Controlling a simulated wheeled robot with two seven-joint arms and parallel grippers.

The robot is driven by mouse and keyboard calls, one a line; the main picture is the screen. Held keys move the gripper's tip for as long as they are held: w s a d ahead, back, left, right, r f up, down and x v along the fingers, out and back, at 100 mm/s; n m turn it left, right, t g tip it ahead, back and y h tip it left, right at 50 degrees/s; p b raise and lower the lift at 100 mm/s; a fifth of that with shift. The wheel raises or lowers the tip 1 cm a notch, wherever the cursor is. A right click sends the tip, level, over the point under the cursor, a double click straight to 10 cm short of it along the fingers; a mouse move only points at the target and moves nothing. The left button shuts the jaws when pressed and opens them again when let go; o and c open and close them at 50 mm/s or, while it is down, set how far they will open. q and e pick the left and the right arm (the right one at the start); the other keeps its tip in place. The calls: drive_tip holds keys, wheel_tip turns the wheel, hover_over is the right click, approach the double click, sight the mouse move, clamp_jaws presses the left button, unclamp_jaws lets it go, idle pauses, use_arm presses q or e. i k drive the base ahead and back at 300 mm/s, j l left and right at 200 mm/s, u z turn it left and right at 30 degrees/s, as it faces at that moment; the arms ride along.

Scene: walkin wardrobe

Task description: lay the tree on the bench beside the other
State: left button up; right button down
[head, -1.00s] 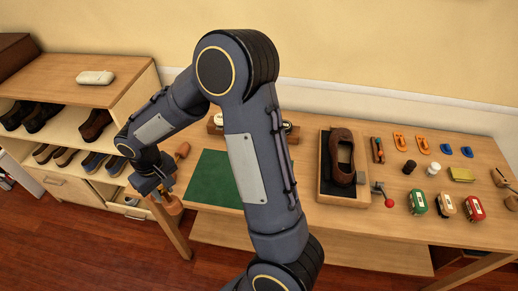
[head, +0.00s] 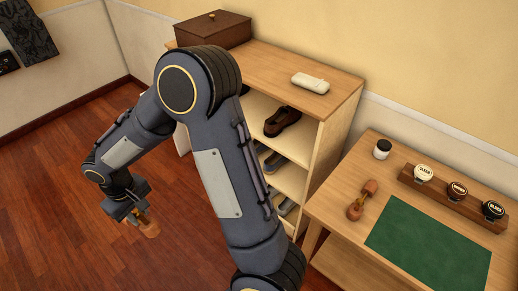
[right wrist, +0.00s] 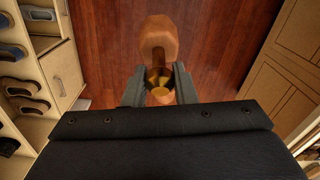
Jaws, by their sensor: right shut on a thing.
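My right gripper (head: 133,207) is shut on a wooden shoe tree (head: 146,225) and holds it over the open floor, left of the shelf unit. In the right wrist view the held tree (right wrist: 158,40) sticks out beyond the fingers, its brown end pointing away. The other shoe tree (head: 361,201) lies on the bench (head: 335,190), between its left edge and the green mat (head: 425,243). The held tree is well apart from the bench. My left gripper is not in view.
A shelf unit (head: 337,84) with shoes stands between my right gripper and the bench. Bare bench top shows around the lying tree.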

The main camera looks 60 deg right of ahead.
sight(329, 199)
drive_tip(key=i+z, duration=0.3)
drive_tip(key=i, duration=0.15)
drive_tip(key=i+j+z, duration=0.65)
drive_tip(key=i, duration=0.2)
drive_tip(key=l+z, duration=0.1)
drive_tip(key=z, duration=0.4)
drive_tip(key=l+z, duration=0.15)
drive_tip(key=z, duration=0.35)
drive_tip(key=l+z, duration=0.1)
drive_tip(key=z, duration=0.4)
drive_tip(key=i+l+z, duration=0.1)
drive_tip(key=z, duration=0.35)
drive_tip(key=i+l, duration=0.15)
drive_tip(key=l+z, duration=0.05)
drive_tip(key=l, duration=0.05)
